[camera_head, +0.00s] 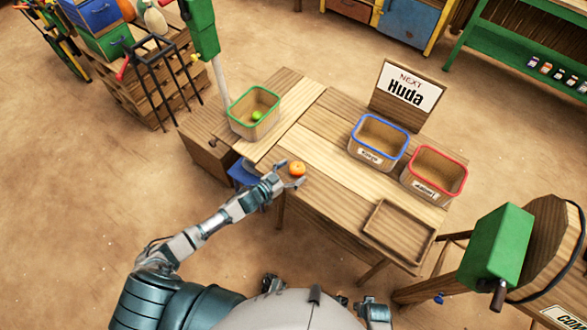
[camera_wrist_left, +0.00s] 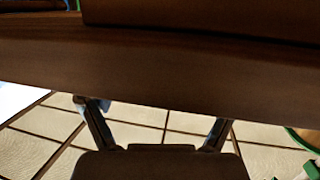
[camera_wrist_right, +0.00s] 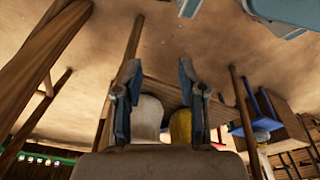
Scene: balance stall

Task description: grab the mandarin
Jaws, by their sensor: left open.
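The mandarin (camera_head: 297,168), a small orange fruit, sits on the wooden table near its left front edge. My left gripper (camera_head: 290,178) is open just in front of and beside the mandarin in the head view. I cannot tell whether it touches the fruit. In the left wrist view my left gripper's fingers (camera_wrist_left: 155,130) stand apart below a dark wooden surface, and the mandarin does not show there. My right gripper (camera_wrist_right: 158,95) has its fingers apart in the right wrist view, with blurred white and yellow shapes beyond them.
A green-rimmed bin (camera_head: 233,118) holds a green fruit (camera_head: 256,115). A blue-rimmed bin (camera_head: 356,151), a red-rimmed bin (camera_head: 458,190) and a shallow wooden tray (camera_head: 374,240) stand to the right. A "NEXT Huda" sign (camera_head: 408,87) is behind. The table's middle is clear.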

